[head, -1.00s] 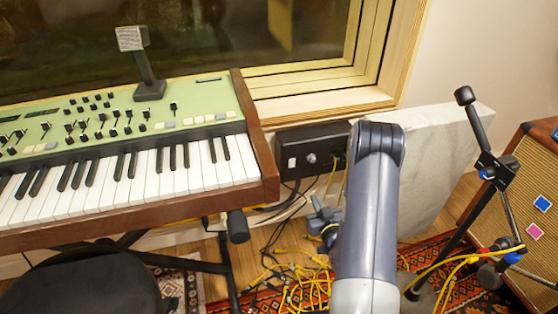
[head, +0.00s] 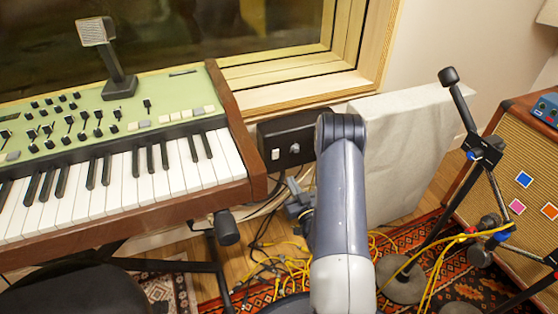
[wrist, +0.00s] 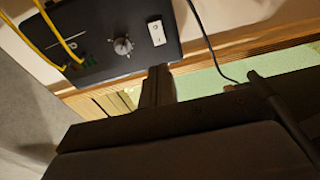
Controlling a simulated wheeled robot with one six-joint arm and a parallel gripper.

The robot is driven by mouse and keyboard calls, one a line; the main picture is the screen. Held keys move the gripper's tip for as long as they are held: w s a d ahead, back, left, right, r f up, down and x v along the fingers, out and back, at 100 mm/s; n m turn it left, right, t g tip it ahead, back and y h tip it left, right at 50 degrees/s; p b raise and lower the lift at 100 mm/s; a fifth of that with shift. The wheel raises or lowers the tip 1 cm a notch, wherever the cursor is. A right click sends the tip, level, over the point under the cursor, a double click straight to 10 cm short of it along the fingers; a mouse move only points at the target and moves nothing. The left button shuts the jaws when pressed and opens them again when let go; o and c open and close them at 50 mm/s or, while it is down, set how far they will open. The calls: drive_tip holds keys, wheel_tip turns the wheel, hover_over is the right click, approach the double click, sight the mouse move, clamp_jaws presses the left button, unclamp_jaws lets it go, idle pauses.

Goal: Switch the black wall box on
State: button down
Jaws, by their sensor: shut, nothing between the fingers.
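The black wall box (head: 287,139) is mounted below the window, right of the keyboard, partly hidden by my arm in the head view. Its white rocker switch (head: 276,154) is left of a round knob (head: 295,149). In the wrist view the box (wrist: 95,25) appears turned over at the top, with the switch (wrist: 156,33) right of the knob (wrist: 122,46). I cannot tell which way the rocker is tipped. My gripper (wrist: 158,70) is shut and empty, its fingertips just below the box's edge in the wrist view. I cannot tell whether they touch it.
The green keyboard (head: 130,160) with a microphone (head: 107,50) stands left of the box. Yellow cables (wrist: 42,40) plug into the box. A pale covered panel (head: 405,150), a stand (head: 485,150) and an amp (head: 520,170) are to the right. Cables lie on the floor.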

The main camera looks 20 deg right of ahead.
sight(276, 153)
drive_tip(key=w+b, duration=0.1)
drive_tip(key=w, duration=0.2)
drive_tip(key=w+r+b, duration=0.1)
drive_tip(key=w, duration=0.7)
drive_tip(key=shift+r+b, duration=0.15)
drive_tip(key=shift+b, duration=0.25)
drive_tip(key=shift+w, duration=0.1)
drive_tip(key=shift+r, duration=0.1)
drive_tip(key=shift+w+r+g+p, duration=0.2)
drive_tip(key=shift+r+g+p, duration=0.2)
drive_tip(key=shift+p, duration=0.4)
drive_tip(key=shift+f, duration=0.35)
drive_tip(key=shift+b, duration=0.3)
